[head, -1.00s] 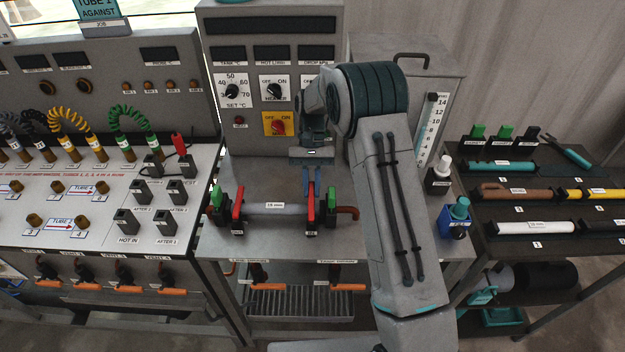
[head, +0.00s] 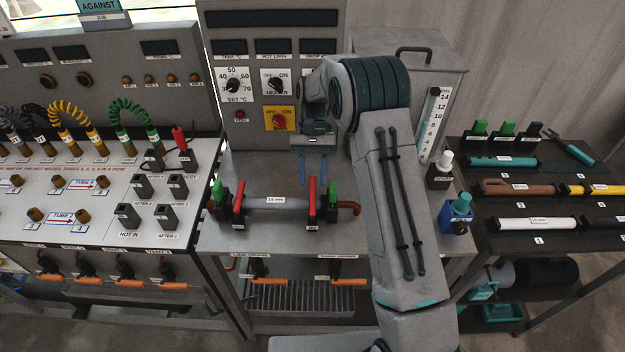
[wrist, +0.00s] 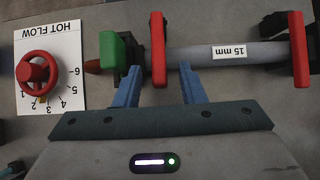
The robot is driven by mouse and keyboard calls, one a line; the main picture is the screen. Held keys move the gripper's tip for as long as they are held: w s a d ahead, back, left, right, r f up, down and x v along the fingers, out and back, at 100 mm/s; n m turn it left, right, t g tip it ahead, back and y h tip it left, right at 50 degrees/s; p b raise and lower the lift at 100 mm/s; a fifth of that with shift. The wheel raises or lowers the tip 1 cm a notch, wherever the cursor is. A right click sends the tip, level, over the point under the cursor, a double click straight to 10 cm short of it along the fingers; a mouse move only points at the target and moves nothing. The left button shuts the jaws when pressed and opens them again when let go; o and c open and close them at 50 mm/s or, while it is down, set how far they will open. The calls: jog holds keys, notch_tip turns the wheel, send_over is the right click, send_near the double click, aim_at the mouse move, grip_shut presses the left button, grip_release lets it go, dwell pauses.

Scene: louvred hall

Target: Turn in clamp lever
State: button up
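The in clamp lever is the upright red lever (head: 312,198) above the IN label, at the right end of the grey 15 mm tube (head: 275,203). In the wrist view, turned about, this lever (wrist: 158,48) stands beside a green block (wrist: 115,48). My gripper (head: 312,177) is open and empty just behind and above the lever. In the wrist view its two blue fingers (wrist: 158,78) lie either side of the lever's near end, with a gap on both sides. I cannot tell how deep they reach.
The matching red OUT lever (head: 238,198) stands at the tube's left end. A red HOT FLOW knob (wrist: 36,72) on a dial plate lies beside the clamp in the wrist view. The panel with the red main switch (head: 281,120) rises behind my gripper.

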jog(key=b+v, duration=0.1)
jog(key=v, duration=0.5)
